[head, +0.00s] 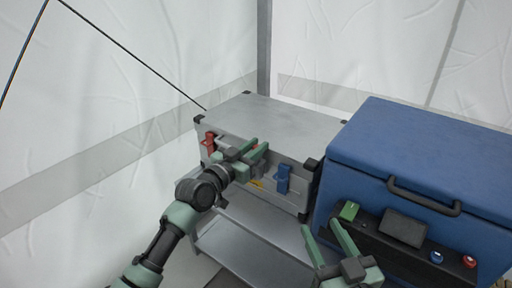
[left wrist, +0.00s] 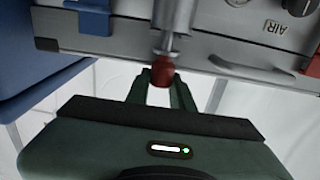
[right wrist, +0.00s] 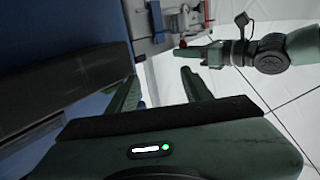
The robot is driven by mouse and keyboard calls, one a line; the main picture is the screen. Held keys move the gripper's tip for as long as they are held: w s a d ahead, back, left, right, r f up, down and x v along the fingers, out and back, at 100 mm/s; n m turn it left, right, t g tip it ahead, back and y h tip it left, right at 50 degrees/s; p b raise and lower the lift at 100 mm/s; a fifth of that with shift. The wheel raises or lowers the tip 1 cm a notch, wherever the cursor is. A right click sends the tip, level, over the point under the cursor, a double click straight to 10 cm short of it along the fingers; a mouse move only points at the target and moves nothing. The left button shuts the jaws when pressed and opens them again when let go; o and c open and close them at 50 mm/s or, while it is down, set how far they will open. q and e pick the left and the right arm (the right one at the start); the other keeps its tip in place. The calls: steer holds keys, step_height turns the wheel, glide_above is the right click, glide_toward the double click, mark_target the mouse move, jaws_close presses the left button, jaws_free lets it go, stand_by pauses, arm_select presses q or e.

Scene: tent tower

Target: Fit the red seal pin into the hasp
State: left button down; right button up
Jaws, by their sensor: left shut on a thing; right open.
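A grey metal case (head: 250,115) has a red latch (head: 209,143) at its front left and a blue latch (head: 283,178) at its front right. My left gripper (head: 254,150) is at the case's front face, between these latches. In the left wrist view, its fingers (left wrist: 160,84) are shut on the red end of the seal pin (left wrist: 163,72). My right gripper (head: 328,236) is open and empty before the blue box.
A blue box (head: 430,150) with a black handle and a control panel (head: 403,228) stands close to the case's right side. A grey shelf (head: 250,250) lies below the case. White tent walls (head: 130,90) close in behind and left.

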arm_select(q)
steer(key=shift+f, duration=0.3)
arm_select(e)
steer(key=shift+r, duration=0.45)
arm_select(q)
steer(key=c, duration=1.1)
jaws_free()
steer(key=shift+c, duration=0.2)
arm_select(e)
steer(key=shift+a+r, duration=0.1)
steer(key=shift+r, duration=0.05)
arm_select(q)
steer(key=shift+s+f, duration=0.1)
steer(key=shift+f, duration=0.05)
steer(key=shift+s+a, duration=0.15)
steer(key=p+v, duration=0.1)
steer(key=v, duration=0.6)
steer(key=shift+r+p, duration=0.4)
arm_select(e)
step_height(320, 180, down, 9)
steer(key=s+d+g+h, duration=0.1)
steer(key=s+d+g, duration=0.1)
steer(key=g, duration=0.2)
steer(key=shift+s+g, duration=0.35)
steer(key=shift+g, duration=0.05)
arm_select(q)
steer(key=shift+s+a+f, duration=0.1)
steer(key=shift+s, duration=0.05)
